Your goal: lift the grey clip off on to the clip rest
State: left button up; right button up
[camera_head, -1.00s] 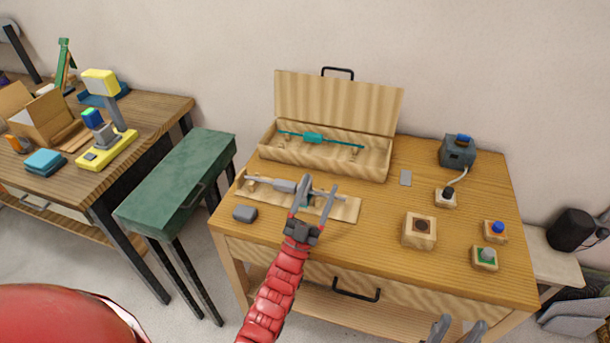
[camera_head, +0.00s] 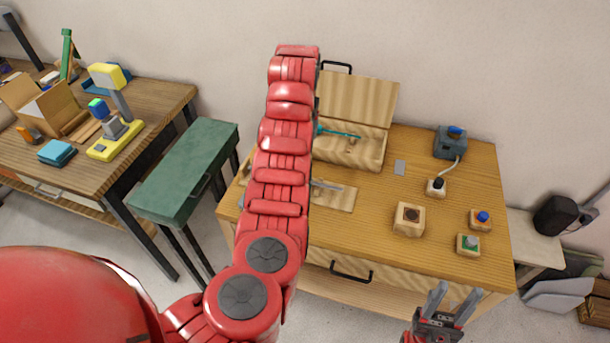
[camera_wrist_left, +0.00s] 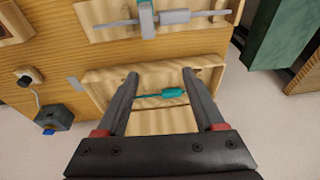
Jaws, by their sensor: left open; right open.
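The grey clip (camera_wrist_left: 146,20), with some teal on it, sits across a thin grey rod with a grey sleeve (camera_wrist_left: 176,17) on a wooden board (camera_wrist_left: 105,32). My arm hides most of this board (camera_head: 335,199) in the head view. My left gripper (camera_wrist_left: 160,75) is open and empty over the wooden box (camera_wrist_left: 215,82), apart from the clip. A teal rod (camera_wrist_left: 172,93) in the box shows between its fingers. In the head view my own arm hides the left gripper. My right gripper (camera_head: 452,302) is open at the table's front edge. I cannot tell which thing is the clip rest.
The box's raised lid (camera_head: 360,98) stands at the back. A flat grey plate (camera_head: 400,167), a corded dark device (camera_head: 450,142), a wooden block (camera_head: 409,219) and two button blocks (camera_head: 480,219) (camera_head: 468,244) are on the right. A green bench (camera_head: 185,170) stands left.

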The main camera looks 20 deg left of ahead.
pick_arm(q)
jog(key=shift+g+h, duration=0.4)
jog(key=shift+g, duration=0.3)
jog(key=f+b, duration=0.1)
jog(key=f, duration=0.2)
jog(key=s+f+b, duration=0.1)
jog(key=f, duration=0.2)
jog(key=d+f+b, duration=0.1)
jog(key=f, duration=0.1)
jog(key=shift+s+d+f, duration=0.1)
jog(key=shift+s+f, duration=0.3)
jog(key=shift+w+f+p, duration=0.2)
jog(key=shift+f+p, duration=0.5)
jog(key=shift+p, duration=0.05)
jog(key=shift+f+p, duration=0.3)
jog(key=shift+p, duration=0.05)
notch_tip(320, 180, down, 3)
jog(key=shift+w+f+p, duration=0.15)
jog(key=shift+p, duration=0.8)
jog(key=shift+w+f, duration=0.1)
jog(key=shift+f, duration=0.7)
grip_shut()
